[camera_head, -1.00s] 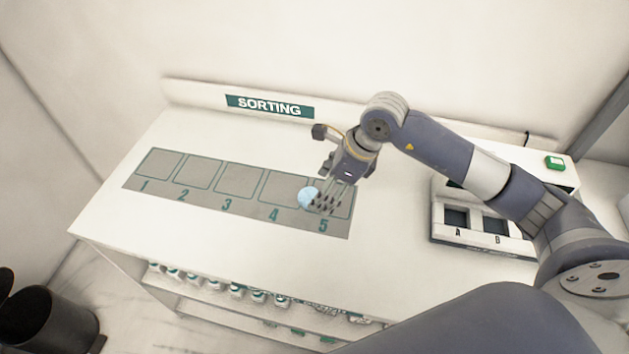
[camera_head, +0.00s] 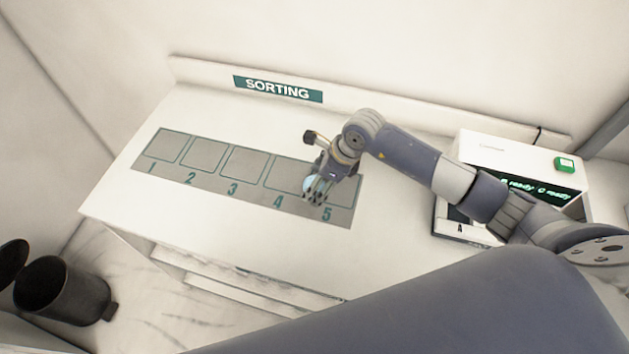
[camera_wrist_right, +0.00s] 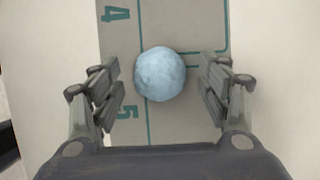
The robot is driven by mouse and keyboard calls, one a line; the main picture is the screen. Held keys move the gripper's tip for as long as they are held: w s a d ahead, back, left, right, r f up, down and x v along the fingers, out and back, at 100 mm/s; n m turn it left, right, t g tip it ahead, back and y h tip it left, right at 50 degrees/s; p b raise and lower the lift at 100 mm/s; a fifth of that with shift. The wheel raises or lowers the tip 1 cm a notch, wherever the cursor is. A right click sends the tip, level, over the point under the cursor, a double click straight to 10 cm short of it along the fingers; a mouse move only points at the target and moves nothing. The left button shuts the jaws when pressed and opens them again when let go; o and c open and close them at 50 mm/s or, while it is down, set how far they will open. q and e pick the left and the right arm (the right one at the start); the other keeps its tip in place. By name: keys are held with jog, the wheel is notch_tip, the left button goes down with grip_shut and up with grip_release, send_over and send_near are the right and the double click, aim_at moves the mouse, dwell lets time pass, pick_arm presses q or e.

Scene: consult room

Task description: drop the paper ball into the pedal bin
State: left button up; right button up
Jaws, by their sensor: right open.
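The paper ball (camera_wrist_right: 160,74) is pale blue and crumpled. It lies on the grey numbered mat (camera_head: 205,179), near the line between squares 4 and 5. In the head view it is mostly hidden behind my right gripper, with a pale blue bit (camera_head: 309,184) showing. My right gripper (camera_head: 314,199) is over it, pointing down. In the right wrist view the open fingers (camera_wrist_right: 168,82) stand on either side of the ball, with gaps on both sides. The pedal bin (camera_head: 62,289) is black and stands on the floor at the lower left, its lid (camera_head: 12,262) raised.
The white sorting table (camera_head: 200,225) has open shelves below its front edge. A white device (camera_head: 520,165) with a green button and lit display stands at the right, partly behind my arm. The table's left part is clear.

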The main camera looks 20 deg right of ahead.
jog(key=shift+a+f, duration=0.4)
jog(key=shift+f, duration=0.25)
jog(key=shift+w+d+f, duration=0.1)
jog(key=shift+w+f, duration=0.1)
jog(key=shift+f, duration=0.05)
jog(key=c, duration=0.8)
jog(key=shift+r, duration=0.1)
jog(key=shift+r+b, duration=0.5)
jog(key=shift+r, duration=0.25)
jog(key=shift+w+r+b, duration=0.1)
jog(key=shift+r+b, duration=0.4)
jog(key=shift+r, duration=0.15)
jog(key=s+a+b, duration=0.1)
jog(key=s, duration=0.4)
jog(key=s+a+r+b, duration=0.1)
jog(key=s+b, duration=0.1)
jog(key=s, duration=0.3)
jog(key=s+a+r+b, duration=0.1)
jog(key=s+b, duration=0.1)
jog(key=s, duration=0.4)
jog(key=shift+a, duration=0.3)
